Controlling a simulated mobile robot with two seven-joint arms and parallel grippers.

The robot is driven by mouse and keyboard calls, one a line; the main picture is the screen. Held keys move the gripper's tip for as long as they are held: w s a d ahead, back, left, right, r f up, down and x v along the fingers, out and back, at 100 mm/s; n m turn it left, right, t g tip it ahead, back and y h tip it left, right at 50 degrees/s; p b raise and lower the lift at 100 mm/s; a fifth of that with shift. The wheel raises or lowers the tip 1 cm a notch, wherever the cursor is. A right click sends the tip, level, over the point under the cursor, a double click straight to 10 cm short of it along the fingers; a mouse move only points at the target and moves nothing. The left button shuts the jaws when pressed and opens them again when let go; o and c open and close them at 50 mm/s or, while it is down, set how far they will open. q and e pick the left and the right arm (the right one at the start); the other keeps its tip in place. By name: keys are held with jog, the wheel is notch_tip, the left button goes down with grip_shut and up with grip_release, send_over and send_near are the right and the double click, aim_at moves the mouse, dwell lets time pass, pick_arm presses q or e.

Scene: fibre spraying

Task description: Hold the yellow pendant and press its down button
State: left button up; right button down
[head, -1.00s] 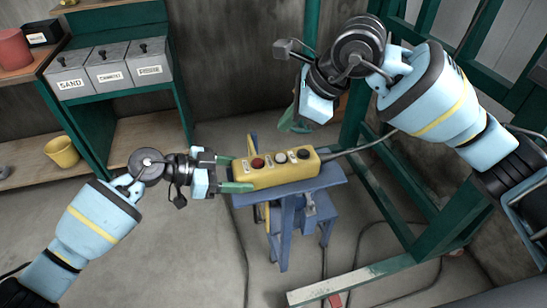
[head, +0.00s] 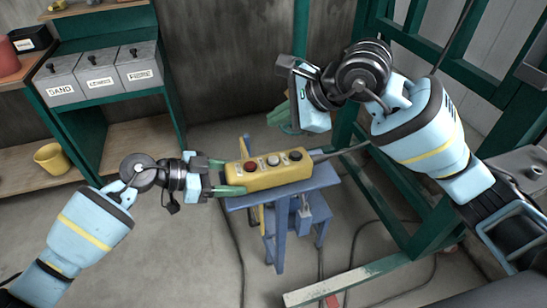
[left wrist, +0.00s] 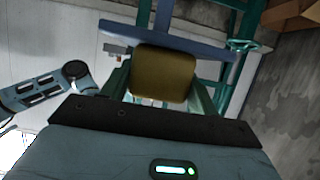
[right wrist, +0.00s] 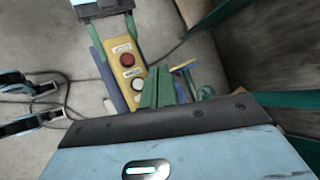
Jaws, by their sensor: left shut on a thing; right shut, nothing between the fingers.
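The yellow pendant (head: 275,178) lies lengthwise over a blue stand (head: 240,201), buttons up; I cannot tell if it touches the stand. It has a red button (head: 250,166), a white button (head: 273,160) and a black button (head: 295,155). My left gripper (head: 231,178) is shut on its left end, a finger on each side; the left wrist view shows the pendant's end (left wrist: 165,72) between the fingers. My right gripper (head: 286,118) is shut and empty, above and behind the pendant. In the right wrist view its fingers (right wrist: 157,88) hide the black button.
A cable (head: 345,150) runs from the pendant's right end toward a green frame (head: 415,245) at the right. Labelled grey bins (head: 100,76) stand on a green rack at the back left. A yellow bucket (head: 53,158) sits on a low shelf at the left.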

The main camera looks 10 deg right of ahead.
aim_at(273, 160)
jog(key=shift+f, duration=4)
jog(key=shift+f, duration=0.1)
jog(key=shift+f, duration=0.3)
